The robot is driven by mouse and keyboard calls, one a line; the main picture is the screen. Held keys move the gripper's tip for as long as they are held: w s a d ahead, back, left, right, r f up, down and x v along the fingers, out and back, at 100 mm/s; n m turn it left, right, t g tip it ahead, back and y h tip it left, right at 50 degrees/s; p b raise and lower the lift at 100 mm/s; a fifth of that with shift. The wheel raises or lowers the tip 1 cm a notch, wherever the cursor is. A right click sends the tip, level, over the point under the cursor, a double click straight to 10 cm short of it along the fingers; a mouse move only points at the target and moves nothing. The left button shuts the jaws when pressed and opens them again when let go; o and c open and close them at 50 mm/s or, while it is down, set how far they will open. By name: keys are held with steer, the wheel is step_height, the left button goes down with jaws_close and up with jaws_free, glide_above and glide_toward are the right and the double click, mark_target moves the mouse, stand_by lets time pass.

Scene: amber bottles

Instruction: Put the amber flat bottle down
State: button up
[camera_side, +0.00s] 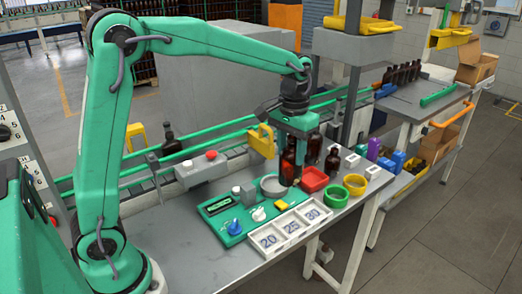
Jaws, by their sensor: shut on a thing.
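My gripper (291,150) is at the end of the green arm, above the middle of the workbench. It is shut on an amber flat bottle (288,168), which hangs upright below it. The bottle's foot is close to the bench top, beside a round grey dish (272,186) and a red bin (313,179). I cannot tell whether the foot touches the surface. The jaws hide the upper part of the bottle.
Other dark bottles (333,162) stand just right of my gripper. A green panel (233,226) with knobs, a white tray numbered 20, 25, 30 (290,255), a green ring bin (336,195) and a yellow one (355,183) crowd the bench. The near left bench top (185,250) is clear.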

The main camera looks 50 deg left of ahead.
steer(key=shift+w, duration=0.1)
steer(key=w+d+f+m, duration=0.1)
steer(key=w+d+f, duration=0.1)
steer(key=w, duration=1)
steer(key=shift+w+f, duration=0.2)
steer(key=shift+f, duration=0.05)
steer(key=w+a+f, duration=0.5)
steer(key=a+f, duration=0.2)
steer(key=a, duration=0.3)
steer(key=shift+a, duration=0.2)
steer(key=shift+f, duration=2)
steer(key=shift+f, duration=0.1)
